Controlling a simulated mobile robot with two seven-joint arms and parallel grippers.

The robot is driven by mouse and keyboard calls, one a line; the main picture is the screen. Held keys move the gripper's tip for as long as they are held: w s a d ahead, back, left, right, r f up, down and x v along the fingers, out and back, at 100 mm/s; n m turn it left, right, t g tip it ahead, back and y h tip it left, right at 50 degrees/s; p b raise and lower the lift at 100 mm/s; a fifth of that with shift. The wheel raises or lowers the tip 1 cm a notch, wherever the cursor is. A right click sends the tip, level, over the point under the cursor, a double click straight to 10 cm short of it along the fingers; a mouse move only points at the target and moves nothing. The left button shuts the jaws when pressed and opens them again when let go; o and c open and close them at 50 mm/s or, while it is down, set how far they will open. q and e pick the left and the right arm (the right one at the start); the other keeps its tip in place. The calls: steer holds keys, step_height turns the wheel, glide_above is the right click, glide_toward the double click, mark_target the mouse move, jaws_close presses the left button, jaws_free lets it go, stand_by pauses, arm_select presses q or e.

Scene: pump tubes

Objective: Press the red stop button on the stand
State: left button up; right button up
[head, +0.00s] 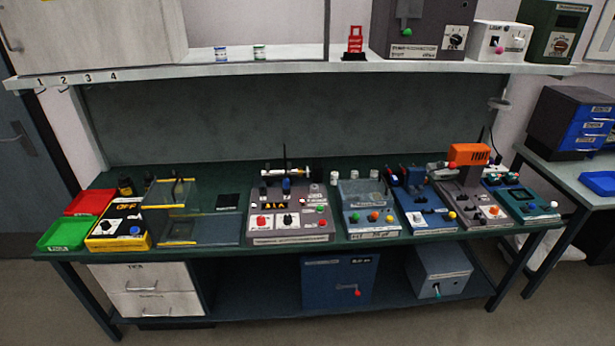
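A grey machine (291,239) with a rod and a horizontal tube on top stands at the middle of the long bench. A round red button (262,221) is on the left of its sloped front panel, beside a black knob (287,220). Another small red part (322,223) is at the panel's right. The labels are too small to read, so I cannot tell which one is the stop button. Neither of my grippers is in view, and nothing covers the panel.
Left of the machine are a yellow-black box (119,230), green tray (66,234) and red tray (90,203). Right of it, several control boxes and an orange device (468,154) crowd the bench. A shelf (300,69) overhangs the back. A side table (590,180) stands right.

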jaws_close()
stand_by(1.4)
